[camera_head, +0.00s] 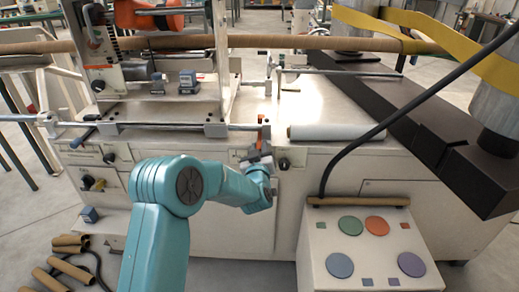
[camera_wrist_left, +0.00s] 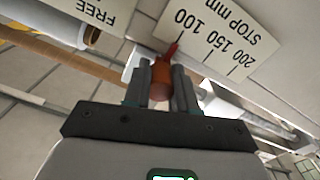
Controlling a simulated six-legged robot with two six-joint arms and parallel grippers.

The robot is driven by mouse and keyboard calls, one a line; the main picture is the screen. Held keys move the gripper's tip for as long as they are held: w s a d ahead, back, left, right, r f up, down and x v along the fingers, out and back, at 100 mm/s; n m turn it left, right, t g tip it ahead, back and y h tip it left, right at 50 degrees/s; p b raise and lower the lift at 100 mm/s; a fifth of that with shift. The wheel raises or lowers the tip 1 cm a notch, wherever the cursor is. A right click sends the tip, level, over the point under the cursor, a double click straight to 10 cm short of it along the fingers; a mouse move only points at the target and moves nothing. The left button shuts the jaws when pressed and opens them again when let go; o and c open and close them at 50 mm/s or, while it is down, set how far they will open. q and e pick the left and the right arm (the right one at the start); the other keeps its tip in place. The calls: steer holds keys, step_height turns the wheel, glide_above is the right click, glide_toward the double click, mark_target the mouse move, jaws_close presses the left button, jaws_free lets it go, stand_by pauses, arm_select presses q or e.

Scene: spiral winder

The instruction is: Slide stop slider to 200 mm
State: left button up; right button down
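The stop slider shows in the left wrist view as an orange-brown knob (camera_wrist_left: 160,78) with a red pointer. The pointer's tip is close to the 100 mark on the white STOP mm scale plate (camera_wrist_left: 222,42), which reads 100, 150 and 200 and appears upside down. My left gripper (camera_wrist_left: 160,88) has one finger on each side of the knob, both seeming to touch it. In the head view, my left gripper (camera_head: 262,154) is at the machine's front rail, just below the small orange slider (camera_head: 261,134). My right gripper is not in view.
A FREE label plate (camera_wrist_left: 90,8) is beside the scale in the wrist view. In the head view, a pale roll (camera_head: 336,132) lies right of the slider. A control box (camera_head: 365,235) with coloured buttons stands lower right. Cardboard tubes (camera_head: 65,262) lie lower left.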

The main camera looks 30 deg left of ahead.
arm_select(q)
steer(key=s+a+b, duration=0.1)
steer(key=a, duration=0.1)
steer(key=s+a+b, duration=0.3)
steer(key=a, duration=0.2)
steer(key=shift+s, duration=0.15)
jaws_close()
steer(key=shift+r, duration=0.1)
steer(key=shift+a, duration=0.1)
steer(key=o, duration=0.6)
jaws_free()
steer(key=o, duration=0.3)
steer(key=shift+s+a, duration=0.1)
steer(key=shift+s, duration=0.05)
steer(key=v, duration=1.6)
steer(key=shift+d, duration=0.25)
